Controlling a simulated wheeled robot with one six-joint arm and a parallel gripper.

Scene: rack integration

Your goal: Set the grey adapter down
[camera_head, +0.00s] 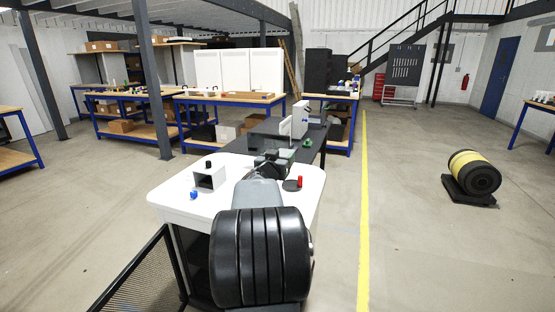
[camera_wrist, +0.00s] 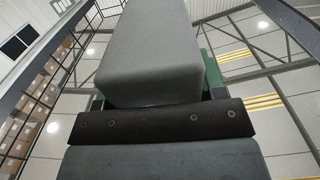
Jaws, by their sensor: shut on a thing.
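My gripper (camera_head: 274,163) is the small dark shape at the far end of my arm, over the area where the white table meets the dark table. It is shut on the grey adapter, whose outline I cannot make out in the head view. In the wrist view a large smooth grey block with rounded edges fills the middle, beyond a dark bar with several screws. I cannot tell there which part is adapter and which is my own arm. A bit of green shows behind it. Whether the adapter touches a surface is hidden.
The white table (camera_head: 168,193) holds a grey open box (camera_head: 210,177), a black cylinder (camera_head: 208,164), a blue piece (camera_head: 194,194), a red cylinder (camera_head: 300,181) and a dark disc (camera_head: 290,185). A white upright device (camera_head: 300,120) stands on the dark table (camera_head: 262,131).

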